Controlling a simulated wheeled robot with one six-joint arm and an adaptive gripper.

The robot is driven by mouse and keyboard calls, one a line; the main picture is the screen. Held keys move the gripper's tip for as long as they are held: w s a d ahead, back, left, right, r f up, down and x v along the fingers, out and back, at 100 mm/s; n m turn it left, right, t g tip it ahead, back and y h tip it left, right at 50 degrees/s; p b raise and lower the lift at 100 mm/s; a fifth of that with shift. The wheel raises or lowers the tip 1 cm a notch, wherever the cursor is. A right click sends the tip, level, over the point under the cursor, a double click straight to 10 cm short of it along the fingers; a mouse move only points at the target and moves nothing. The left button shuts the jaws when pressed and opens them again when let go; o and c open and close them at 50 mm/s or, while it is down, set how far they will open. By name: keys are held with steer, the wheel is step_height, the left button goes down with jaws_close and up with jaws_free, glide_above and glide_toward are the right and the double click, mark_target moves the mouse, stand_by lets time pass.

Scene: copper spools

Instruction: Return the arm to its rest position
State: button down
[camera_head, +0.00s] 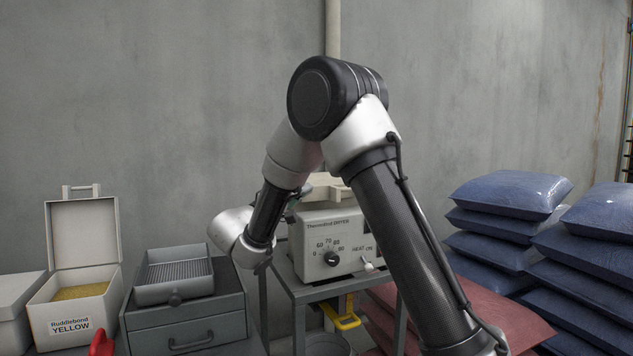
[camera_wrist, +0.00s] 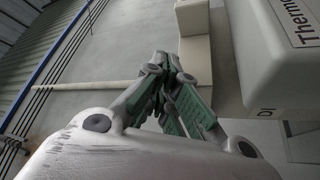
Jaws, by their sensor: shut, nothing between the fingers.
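My arm rises from the lower right of the head view, bends at a high elbow and comes down to a wrist left of the dipper. My gripper (camera_wrist: 172,68) shows in the wrist view with its green-padded fingers together and nothing between them. In the head view it is mostly hidden behind my arm. The cream Thermobind dipper (camera_head: 312,250) stands on a grey stand behind my arm. Its pale side also fills the right of the wrist view (camera_wrist: 262,50), beside my fingers; I cannot tell the gap.
An open Ruddlebond Yellow box (camera_head: 70,318) and a grey drawer unit (camera_head: 185,325) with a tray (camera_head: 174,280) on top stand at the left. Blue sacks (camera_head: 505,225) and red sacks (camera_head: 505,312) are stacked at the right. The space above, before the wall, is clear.

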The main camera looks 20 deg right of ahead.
steer(key=s+d+f+m+g+y, duration=0.1)
steer(key=s+d+g+y, duration=0.3)
steer(key=s+d, duration=0.5)
steer(key=s+d+m+g+y, duration=0.1)
steer(key=s+d+g+y, duration=0.1)
steer(key=s+d+g, duration=0.7)
steer(key=s+a+f+t+y, duration=0.2)
steer(key=s+f+y, duration=0.15)
steer(key=s, duration=0.45)
steer(key=s+a+f+t+y, duration=0.1)
steer(key=s+f+t+y, duration=0.2)
steer(key=s, duration=0.5)
steer(key=s+a+f+n+t+y, duration=0.2)
steer(key=s+a+y, duration=0.2)
steer(key=a+y, duration=0.2)
steer(key=shift+s+a+f, duration=0.2)
steer(key=shift+a+f, duration=0.1)
steer(key=shift+a, duration=0.45)
